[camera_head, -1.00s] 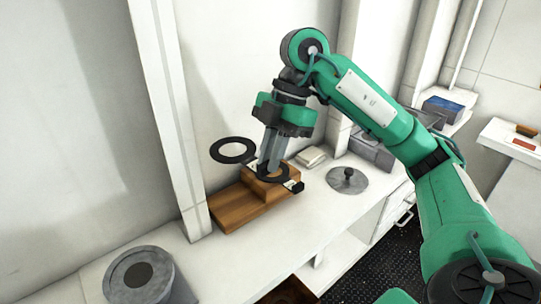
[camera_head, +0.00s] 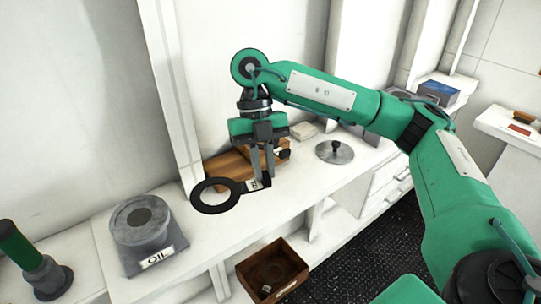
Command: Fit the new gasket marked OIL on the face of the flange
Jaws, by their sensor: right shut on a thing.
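My right gripper (camera_head: 262,182) is shut on the tab of a flat black ring gasket (camera_head: 231,203). It holds the gasket out to the left, in front of the stepped wooden block (camera_head: 222,166). A white label shows on the tab beside the fingers, too small to read surely. The grey round flange (camera_head: 143,245) stands at the left on a base plate marked OIL, with a dark disc at the middle of its upper face. The gasket is apart from it, to its right. My left gripper is not in view.
Another dark piece with a pale label (camera_head: 282,153) lies on the block, partly hidden. A grey disc with a knob (camera_head: 335,156) lies on the white bench. A green-handled tool (camera_head: 46,276) stands far left. A wooden bin (camera_head: 272,275) is below the bench.

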